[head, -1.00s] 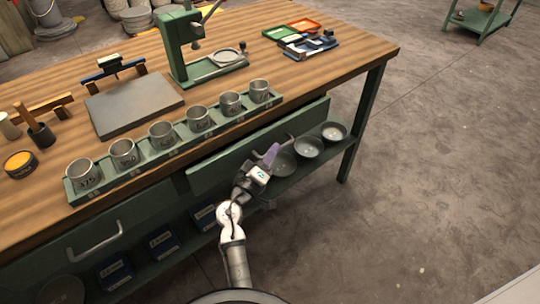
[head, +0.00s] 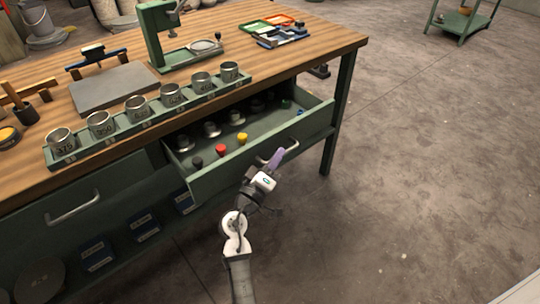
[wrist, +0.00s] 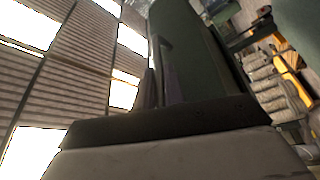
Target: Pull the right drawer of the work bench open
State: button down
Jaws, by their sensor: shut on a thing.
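The right drawer (head: 255,160) of the green work bench is pulled out in the head view, and its inside shows. It holds red, yellow and black knobbed pieces, grey metal pieces and small dark items. My gripper (head: 275,160) is at the drawer's front, shut on the right drawer's handle (head: 292,148); the fingers hide part of the handle. In the wrist view a dark green surface fills the middle, close to the camera, and the grip itself is hard to make out.
A rack of numbered metal cups (head: 170,97) stands along the wooden bench top (head: 110,155). The left drawer, with its handle (head: 72,208), is shut. Blue boxes (head: 97,252) sit on the lower shelf. The floor (head: 420,170) to the right is clear.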

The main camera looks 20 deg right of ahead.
jog(key=s+d, duration=0.2)
jog(key=s, duration=0.3)
jog(key=shift+s+b, duration=0.3)
jog(key=shift+s, duration=0.05)
jog(key=shift+d, duration=0.1)
jog(key=c, duration=1.5)
grip_release()
jog(key=shift+f, duration=0.1)
